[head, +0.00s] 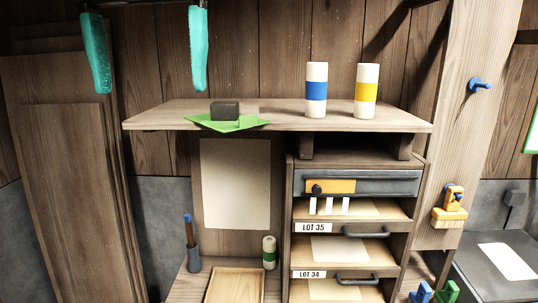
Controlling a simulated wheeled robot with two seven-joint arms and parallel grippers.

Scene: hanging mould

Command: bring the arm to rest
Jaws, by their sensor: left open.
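My left gripper (151,91) hangs in from the top left of the head view. Its two teal fingers point down and stand wide apart, with only the plank wall behind the gap. It is open and empty, and appears in front of the wall above the left part of the wooden shelf (285,112). Its body is mostly cut off by the top edge. My right gripper is not in view. An orange piece with a blue knob (450,208) hangs on the wooden post at the right.
On the shelf are a dark block (225,110) on a green cloth (246,123), a blue-banded cylinder (316,90) and a yellow-banded cylinder (366,92). A cabinet (420,180) with labelled compartments stands below. A wooden tray (235,271) lies lower left. A blue peg (479,85) sticks out of the post.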

